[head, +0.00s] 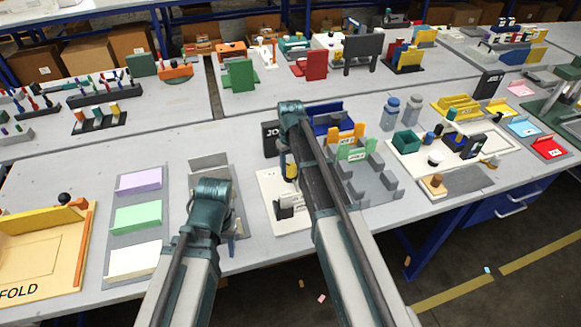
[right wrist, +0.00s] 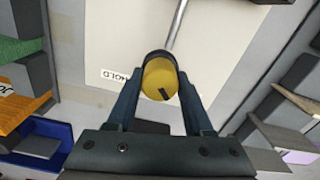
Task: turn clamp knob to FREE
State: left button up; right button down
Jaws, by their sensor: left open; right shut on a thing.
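A yellow round clamp knob (right wrist: 159,80) with a short black mark sits between the fingers of my right gripper (right wrist: 162,88) in the right wrist view. The gripper is shut on it. No FREE label can be read. In the head view the knob (head: 291,171) shows small beside my right arm, which hides much of the panel (head: 270,190). My left gripper (head: 232,246) is low over the table's front, mostly hidden behind its own wrist, and holds nothing visible.
A metal rod (right wrist: 178,22) runs from the knob across the panel. Grey blocks and a green holder (head: 355,148) stand right of my right arm. A grey board with coloured trays (head: 137,219) lies left.

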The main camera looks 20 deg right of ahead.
aim_at(290, 166)
dwell(0.5)
jog(key=shift+c, duration=1.5)
grip_release()
pick_arm(q)
jog(key=shift+r, duration=0.2)
pick_arm(e)
jog(key=shift+r, duration=0.15)
pick_arm(q)
notch_tip(290, 166, up, 14)
jog(key=p, duration=1.4)
jog(key=shift+f, duration=0.25)
pick_arm(e)
notch_tip(290, 166, up, 14)
jog(key=shift+f, duration=0.2)
